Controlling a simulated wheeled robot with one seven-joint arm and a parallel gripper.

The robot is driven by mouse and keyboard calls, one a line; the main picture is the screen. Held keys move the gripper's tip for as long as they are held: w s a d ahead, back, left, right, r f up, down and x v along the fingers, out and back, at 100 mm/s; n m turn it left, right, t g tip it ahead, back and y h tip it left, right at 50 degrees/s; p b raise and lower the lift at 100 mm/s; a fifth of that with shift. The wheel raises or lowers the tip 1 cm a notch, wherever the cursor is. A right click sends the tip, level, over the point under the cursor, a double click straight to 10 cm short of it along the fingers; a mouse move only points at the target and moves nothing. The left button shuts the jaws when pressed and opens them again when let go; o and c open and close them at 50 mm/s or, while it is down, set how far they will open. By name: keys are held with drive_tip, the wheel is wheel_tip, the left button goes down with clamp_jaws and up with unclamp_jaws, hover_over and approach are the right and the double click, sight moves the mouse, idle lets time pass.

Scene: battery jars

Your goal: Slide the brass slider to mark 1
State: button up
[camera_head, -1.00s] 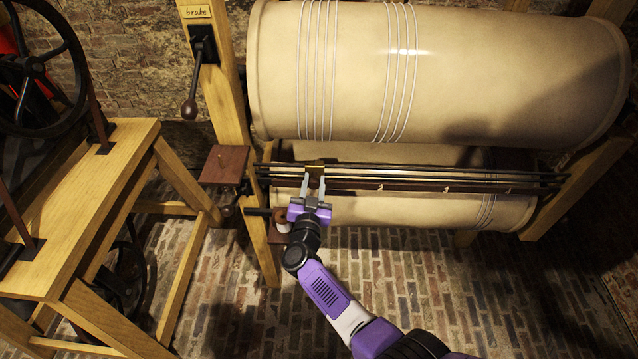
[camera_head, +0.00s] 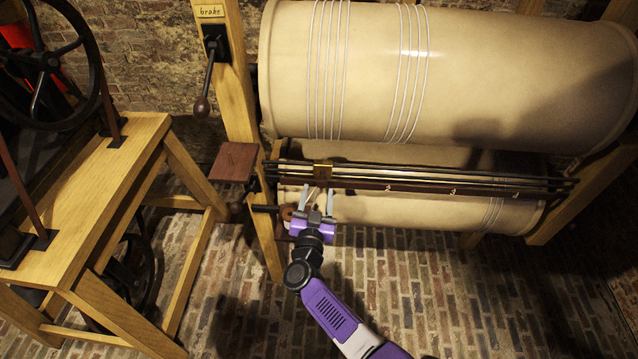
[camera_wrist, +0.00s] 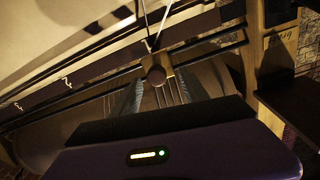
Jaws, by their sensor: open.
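The brass slider (camera_head: 322,173) sits on the dark rails near their left end in the head view. In the wrist view, its brass body (camera_wrist: 168,64) shows with a round brown knob (camera_wrist: 157,75) facing me. My gripper (camera_head: 319,191) is open, with its fingertips just below and in front of the slider. In the wrist view, its two fingers lie on either side of the knob, and I see no grip on it. A marked strip (camera_head: 420,189) runs below the rails, with small pale marks to the right of the slider, too small to read surely.
A large cream drum (camera_head: 480,75) with white cord lies above the rails, and a lower drum (camera_head: 400,212) lies behind them. A brake lever (camera_head: 207,80) hangs on the left post. A brown block (camera_head: 234,162) and wooden frame (camera_head: 120,165) stand left. The brick floor at right is open.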

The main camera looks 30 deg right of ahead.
drive_tip(key=shift+v, duration=1.45)
drive_tip(key=s+a+r+n+t+y, duration=0.25)
drive_tip(key=a+r+t+y, duration=0.3)
drive_tip(key=r, duration=0.35)
drive_tip(key=s+r+n+g+y, duration=0.1)
drive_tip(key=s+r+n, duration=0.1)
drive_tip(key=s, duration=1.1)
drive_tip(key=s+r+n+g+y, duration=0.2)
drive_tip(key=s+r, duration=0.1)
drive_tip(key=s, duration=1.1)
drive_tip(key=s+r+n+g+y, duration=0.2)
drive_tip(key=s+r, duration=0.1)
drive_tip(key=s, duration=1.1)
drive_tip(key=shift+s+a+r, duration=0.25)
drive_tip(key=shift+a+r, duration=0.05)
drive_tip(key=shift+a, duration=0.15)
